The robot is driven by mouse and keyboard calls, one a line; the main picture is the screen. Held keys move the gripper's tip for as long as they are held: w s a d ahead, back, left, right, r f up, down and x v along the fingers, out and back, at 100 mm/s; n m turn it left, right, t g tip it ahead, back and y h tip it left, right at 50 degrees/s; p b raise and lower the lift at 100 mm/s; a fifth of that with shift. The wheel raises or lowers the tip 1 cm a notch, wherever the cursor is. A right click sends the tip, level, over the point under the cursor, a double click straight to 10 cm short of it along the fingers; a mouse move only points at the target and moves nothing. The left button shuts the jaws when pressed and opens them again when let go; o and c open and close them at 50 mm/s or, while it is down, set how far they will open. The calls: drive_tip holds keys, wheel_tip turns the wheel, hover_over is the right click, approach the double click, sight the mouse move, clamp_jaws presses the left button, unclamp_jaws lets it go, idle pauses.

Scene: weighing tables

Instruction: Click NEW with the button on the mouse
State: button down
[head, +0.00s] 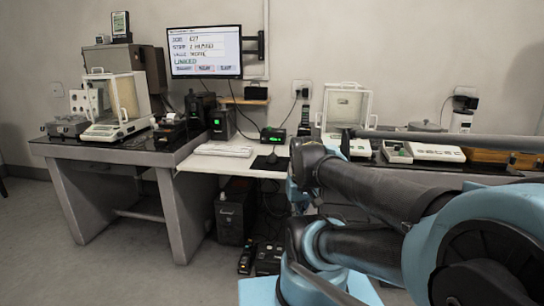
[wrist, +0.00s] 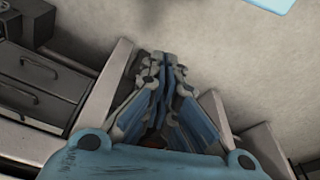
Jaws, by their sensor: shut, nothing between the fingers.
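The monitor (head: 205,52) is on the wall in the head view. It shows a form with several text lines and a row of buttons along the bottom; the button words are too small to read surely. A dark mouse (head: 271,158) lies on a black mat (head: 262,164) on the white desk, right of the keyboard (head: 223,150). My arm stands to the right of the mouse in the head view, and my gripper is hidden there. In the wrist view my gripper (wrist: 157,62) has its fingers together and empty. The mouse is not in the wrist view.
A balance with glass doors (head: 117,105) stands on the left dark table. Another glass-doored balance (head: 346,115) stands on the right. A small box with a green display (head: 273,135) sits behind the mouse. Dark drawers (wrist: 40,85) show at the left of the wrist view.

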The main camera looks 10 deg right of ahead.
drive_tip(key=w+r+n+t, duration=0.2)
drive_tip(key=w+r, duration=0.6)
drive_tip(key=w, duration=0.5)
wheel_tip(320, 180, up, 5)
drive_tip(key=n+t+h, duration=0.1)
drive_tip(key=n+t, duration=0.4)
drive_tip(key=n, duration=0.1)
hover_over(271, 154)
drive_tip(key=shift+w+r, duration=0.1)
drive_tip(key=shift+w, duration=0.25)
drive_tip(key=shift+m, duration=0.3)
drive_tip(key=shift+f, duration=4.4)
drive_tip(key=shift+f, duration=0.7)
drive_tip(key=shift+r, duration=0.8)
